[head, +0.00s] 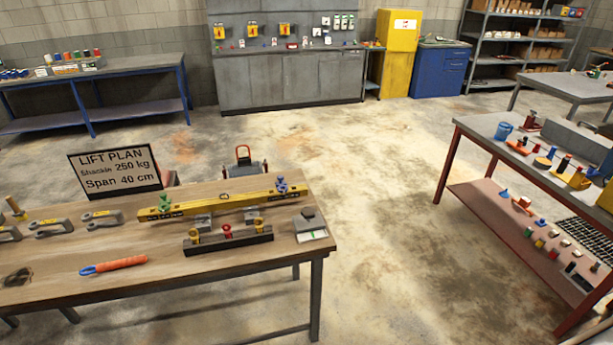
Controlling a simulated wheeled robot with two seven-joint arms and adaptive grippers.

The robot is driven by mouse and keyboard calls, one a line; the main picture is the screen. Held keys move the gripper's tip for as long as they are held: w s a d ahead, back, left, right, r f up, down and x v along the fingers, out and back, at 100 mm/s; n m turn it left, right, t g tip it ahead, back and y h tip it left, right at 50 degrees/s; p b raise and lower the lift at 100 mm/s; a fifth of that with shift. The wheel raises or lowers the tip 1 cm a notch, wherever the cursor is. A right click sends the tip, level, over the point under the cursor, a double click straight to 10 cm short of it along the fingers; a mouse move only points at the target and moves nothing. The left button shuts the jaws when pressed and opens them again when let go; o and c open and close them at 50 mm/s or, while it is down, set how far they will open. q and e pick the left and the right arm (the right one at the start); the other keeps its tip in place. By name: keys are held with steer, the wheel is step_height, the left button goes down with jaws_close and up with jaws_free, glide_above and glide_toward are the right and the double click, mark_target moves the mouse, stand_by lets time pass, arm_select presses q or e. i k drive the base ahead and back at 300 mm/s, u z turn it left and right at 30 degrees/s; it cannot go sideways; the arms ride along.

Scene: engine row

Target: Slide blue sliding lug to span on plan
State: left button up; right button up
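The lift plan sign (115,170) stands at the back of the wooden-topped table and reads "Shackle 250 kg, Span 40 cm". A yellow beam (222,202) with dark markings along its side lies across grey supports on this table. A blue lug (281,186) sits on the beam near its right end. The scale markings are too small to read. Neither of my grippers is in view.
Several grey shackles (101,216) lie left of the beam. A red-framed bench (480,133) stands right, across open floor.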

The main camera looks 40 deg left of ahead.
mark_target(281, 184)
steer(key=i, duration=0.9)
steer(key=u, duration=0.25)
